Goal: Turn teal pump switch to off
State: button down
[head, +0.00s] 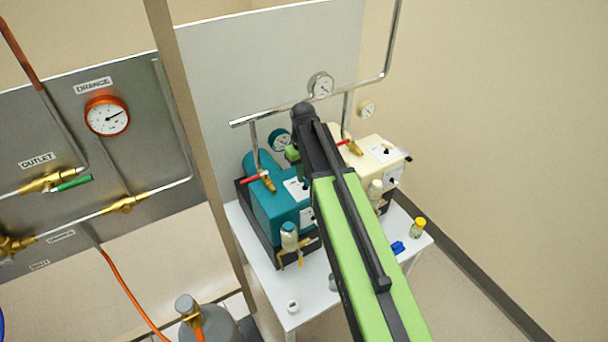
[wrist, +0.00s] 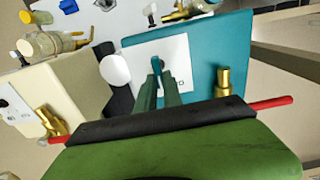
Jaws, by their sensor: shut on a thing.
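The teal pump (head: 268,212) stands on the white table (head: 262,268), left of a cream pump (head: 362,155). In the wrist view the teal pump (wrist: 205,50) has a white label plate (wrist: 180,60) with a small teal switch lever (wrist: 157,64) on it. My gripper (wrist: 158,88) is shut on this lever, with its two green fingers close on either side. The lever's tip shows beyond the fingers; its base and most of the label's lettering are hidden. In the head view my arm covers the switch and the fingertips.
The cream pump (wrist: 65,85) is close beside the fingers in the wrist view. Red-handled brass valves flank the wrist, one on the teal pump (wrist: 223,82). Pipes and gauges rise behind the pumps. A tan post (head: 195,130) stands left of the table.

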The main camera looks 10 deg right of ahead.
dwell(0.4)
jog(key=shift+s+a+n, duration=0.1)
jog(key=shift+n, duration=1.35)
jog(key=shift+s+a+n, duration=0.1)
jog(key=shift+n, duration=1.35)
jog(key=c, duration=1.5)
grip_release()
jog(key=shift+r, duration=0.1)
notch_tip(320, 180, up, 17)
jog(key=p, duration=1.7)
jog(key=shift+r, duration=0.1)
